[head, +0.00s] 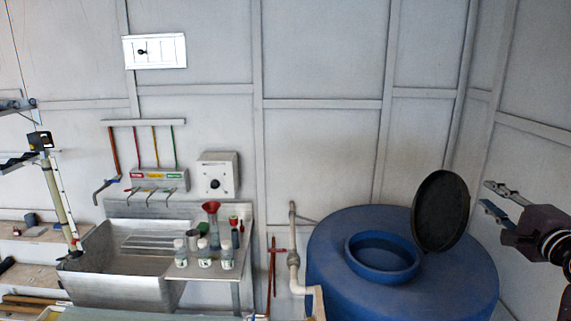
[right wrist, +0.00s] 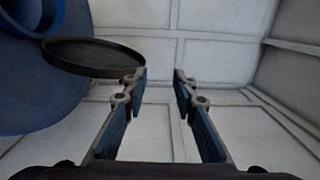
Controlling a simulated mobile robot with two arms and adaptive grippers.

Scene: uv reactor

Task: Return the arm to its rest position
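My right gripper (head: 490,197) is at the right edge of the head view, pointing left, to the right of the black lid. In the right wrist view its two fingers (right wrist: 160,78) stand well apart with nothing between them. The rest of that arm is out of view.
A blue tank (head: 335,262) with a raised black lid (head: 440,212) stands close to my right gripper; the lid also shows in the right wrist view (right wrist: 92,58). A metal sink (head: 120,290) with bottles (head: 204,254) beside it is at left. Wall panels lie behind.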

